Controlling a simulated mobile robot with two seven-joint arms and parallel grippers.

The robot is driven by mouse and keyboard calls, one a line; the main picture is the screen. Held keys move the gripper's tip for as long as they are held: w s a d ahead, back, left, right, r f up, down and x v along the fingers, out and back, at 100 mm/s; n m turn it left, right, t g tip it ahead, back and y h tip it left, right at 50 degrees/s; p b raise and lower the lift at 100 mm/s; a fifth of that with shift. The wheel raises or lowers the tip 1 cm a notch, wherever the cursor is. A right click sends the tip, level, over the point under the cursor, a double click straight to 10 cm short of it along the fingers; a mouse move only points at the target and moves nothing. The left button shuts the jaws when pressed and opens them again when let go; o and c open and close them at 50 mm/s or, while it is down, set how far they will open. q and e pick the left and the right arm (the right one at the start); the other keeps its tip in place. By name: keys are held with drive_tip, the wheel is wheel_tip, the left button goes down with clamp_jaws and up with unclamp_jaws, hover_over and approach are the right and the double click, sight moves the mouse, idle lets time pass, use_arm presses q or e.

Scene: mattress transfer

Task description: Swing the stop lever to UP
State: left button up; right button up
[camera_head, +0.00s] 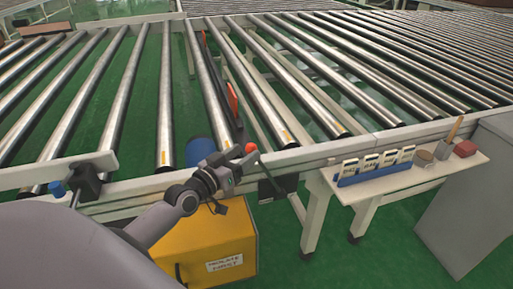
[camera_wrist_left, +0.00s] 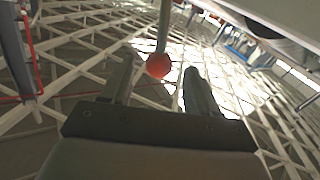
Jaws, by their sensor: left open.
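The stop lever has a red ball knob (camera_head: 250,148) on a dark rod at the front rail of the roller conveyor. A black bracket (camera_head: 270,188) sits on the rail just to the right and below. My left gripper (camera_head: 237,162) is just left of the knob. In the left wrist view the red knob (camera_wrist_left: 158,66) hangs at the end of a straight rod, between the tips of my open left fingers (camera_wrist_left: 158,82) or slightly beyond them. There is a gap to each finger, and no grip on the knob. Lever markings are not readable. My right gripper is not in view.
The roller conveyor (camera_head: 60,165) fills the far side. A yellow cabinet (camera_head: 205,250) with a label stands below my left gripper, and a blue cylinder (camera_head: 200,150) is behind it. A small shelf (camera_head: 400,180) with a blue rack is at right. Green floor (camera_head: 370,255) is open below.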

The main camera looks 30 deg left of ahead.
use_arm(q)
drive_tip(key=shift+w+d, duration=0.2)
drive_tip(key=shift+w, duration=1.2)
drive_tip(key=shift+w+d, duration=0.15)
drive_tip(key=shift+w, duration=1.25)
clamp_jaws()
